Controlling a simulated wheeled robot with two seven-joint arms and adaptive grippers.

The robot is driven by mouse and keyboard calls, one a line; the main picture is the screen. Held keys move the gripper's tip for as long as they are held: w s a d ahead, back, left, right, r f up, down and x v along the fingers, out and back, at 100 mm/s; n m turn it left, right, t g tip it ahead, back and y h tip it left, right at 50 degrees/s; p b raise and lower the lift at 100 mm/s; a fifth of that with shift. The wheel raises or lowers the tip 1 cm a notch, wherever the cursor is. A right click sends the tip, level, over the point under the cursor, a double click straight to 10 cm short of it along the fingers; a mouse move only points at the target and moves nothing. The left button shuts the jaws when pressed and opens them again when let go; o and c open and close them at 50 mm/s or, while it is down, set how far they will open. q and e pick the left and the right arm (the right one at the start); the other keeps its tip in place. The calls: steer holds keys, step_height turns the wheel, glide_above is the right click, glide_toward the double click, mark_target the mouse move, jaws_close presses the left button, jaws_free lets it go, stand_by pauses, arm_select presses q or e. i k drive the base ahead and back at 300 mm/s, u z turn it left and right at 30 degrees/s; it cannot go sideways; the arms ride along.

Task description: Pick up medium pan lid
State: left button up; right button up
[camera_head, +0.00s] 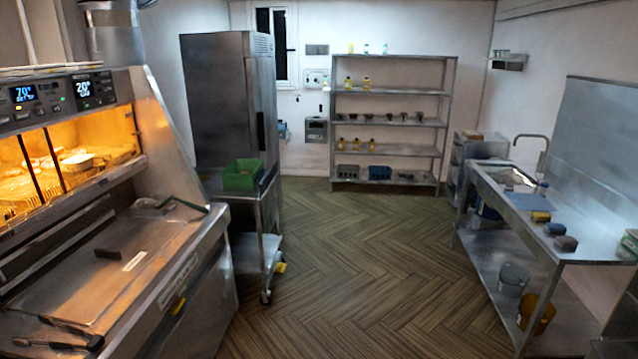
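A flat steel cover (75,288) with a short black handle (108,254) lies on the frying range at the left. It looks like a lid, but I cannot tell whether it is the medium pan lid. No other lid can be made out clearly. Neither of my grippers is in view.
Dark tongs (62,336) lie at the range's front left. A trolley (268,215) carries a green crate (242,177) beside a steel fridge (228,100). Shelves (388,152) stand at the back, a sink table (520,215) at the right. The patterned floor (370,270) between is clear.

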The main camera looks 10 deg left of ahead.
mark_target(82, 286)
steer(key=u, duration=0.3)
steer(key=i, duration=1.45)
steer(key=u, duration=1.7)
steer(key=i, duration=1.05)
steer(key=u, duration=0.85)
